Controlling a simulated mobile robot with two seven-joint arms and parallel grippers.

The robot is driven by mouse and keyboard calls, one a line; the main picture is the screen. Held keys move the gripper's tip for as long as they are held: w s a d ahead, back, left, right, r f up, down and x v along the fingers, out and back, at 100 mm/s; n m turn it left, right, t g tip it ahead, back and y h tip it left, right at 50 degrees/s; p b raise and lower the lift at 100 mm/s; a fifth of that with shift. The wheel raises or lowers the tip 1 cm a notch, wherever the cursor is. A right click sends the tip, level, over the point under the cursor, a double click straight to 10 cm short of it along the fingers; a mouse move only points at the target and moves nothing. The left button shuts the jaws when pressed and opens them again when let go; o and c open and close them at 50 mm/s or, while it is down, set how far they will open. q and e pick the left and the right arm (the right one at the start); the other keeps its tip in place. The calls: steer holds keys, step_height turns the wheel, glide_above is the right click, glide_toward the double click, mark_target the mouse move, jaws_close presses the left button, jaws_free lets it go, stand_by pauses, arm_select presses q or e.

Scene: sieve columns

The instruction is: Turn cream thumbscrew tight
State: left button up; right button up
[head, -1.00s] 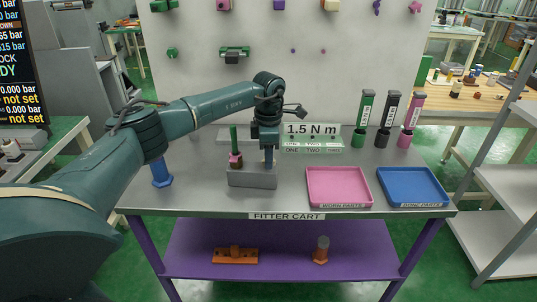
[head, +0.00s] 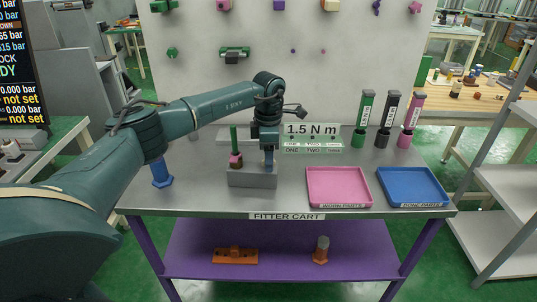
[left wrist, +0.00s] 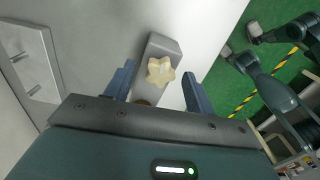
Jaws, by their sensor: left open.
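The cream thumbscrew (left wrist: 160,70) is a star-shaped knob on the top of a grey block (left wrist: 166,44) in the left wrist view. My left gripper (left wrist: 158,88) is open, with one finger on each side of the block and knob. I see clear gaps between the fingers and the knob. In the head view my left gripper (head: 268,160) points down at the right part of the grey block (head: 252,180), and its fingers hide the knob there. My right gripper is not in view.
A green rod (head: 233,138) on a pink piece stands just left of the gripper. A blue post (head: 161,174) stands farther left. A pink tray (head: 339,201) and a blue tray (head: 412,201) lie to the right. A "1.5 N m" sign (head: 311,129) stands behind.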

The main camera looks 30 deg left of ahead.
arm_select(q)
step_height(320, 180, up, 13)
stand_by(0.5)
steer(key=shift+d+r+b, duration=0.1)
steer(key=shift+b, duration=0.2)
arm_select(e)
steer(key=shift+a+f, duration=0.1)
